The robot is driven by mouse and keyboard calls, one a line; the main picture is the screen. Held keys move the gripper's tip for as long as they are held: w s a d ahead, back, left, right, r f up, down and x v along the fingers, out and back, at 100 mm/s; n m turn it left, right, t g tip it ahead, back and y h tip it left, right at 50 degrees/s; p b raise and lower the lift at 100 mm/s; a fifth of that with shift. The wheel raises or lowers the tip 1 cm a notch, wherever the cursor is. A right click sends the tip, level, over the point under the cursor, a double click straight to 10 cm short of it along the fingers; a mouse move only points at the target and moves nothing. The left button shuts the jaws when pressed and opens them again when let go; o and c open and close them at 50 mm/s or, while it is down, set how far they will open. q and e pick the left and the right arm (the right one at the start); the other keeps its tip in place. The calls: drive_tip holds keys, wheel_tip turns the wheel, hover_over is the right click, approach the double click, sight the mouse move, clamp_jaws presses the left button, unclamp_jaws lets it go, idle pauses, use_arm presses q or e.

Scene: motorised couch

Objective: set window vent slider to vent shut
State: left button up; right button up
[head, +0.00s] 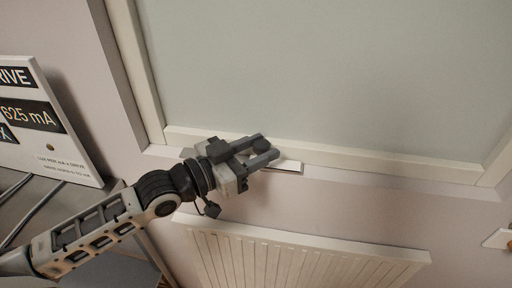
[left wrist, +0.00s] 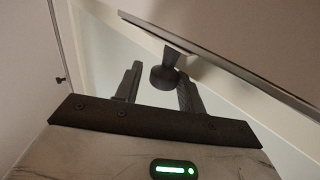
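The window vent slider shows in the head view as a pale strip (head: 289,167) on the lower window frame, partly hidden behind my left gripper (head: 269,146). Its dark round knob (head: 261,145) sits at my fingertips. In the left wrist view the knob (left wrist: 163,78) stands on a short stem from a pale, dark-edged plate (left wrist: 205,62). The two fingers of my left gripper (left wrist: 160,72) are apart, one on each side of the knob. A gap shows beside the left finger; whether the right finger touches the knob I cannot tell. My right gripper is not in view.
The window pane (head: 330,75) fills the upper head view. A ribbed white radiator (head: 300,258) is below the frame. A small white piece (head: 497,239) shows at the right edge.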

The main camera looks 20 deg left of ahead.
use_arm(q)
drive_tip(key=shift+a, duration=0.1)
drive_tip(key=p+v, duration=0.2)
drive_tip(key=v, duration=1.4)
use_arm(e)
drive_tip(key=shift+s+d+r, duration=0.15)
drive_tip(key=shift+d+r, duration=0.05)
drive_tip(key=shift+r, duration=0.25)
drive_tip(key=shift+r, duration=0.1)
use_arm(q)
wheel_tip(320, 180, down, 18)
drive_tip(key=d+n+g+y, duration=0.2)
drive_tip(key=n+g+y, duration=0.15)
drive_tip(key=y, duration=0.35)
drive_tip(key=d+f+g, duration=0.1)
drive_tip(key=d+f, duration=0.5)
drive_tip(key=d, duration=0.3)
drive_tip(key=shift+s+d+g, duration=0.2)
drive_tip(key=shift+s+g, duration=0.1)
drive_tip(key=shift+g, duration=0.05)
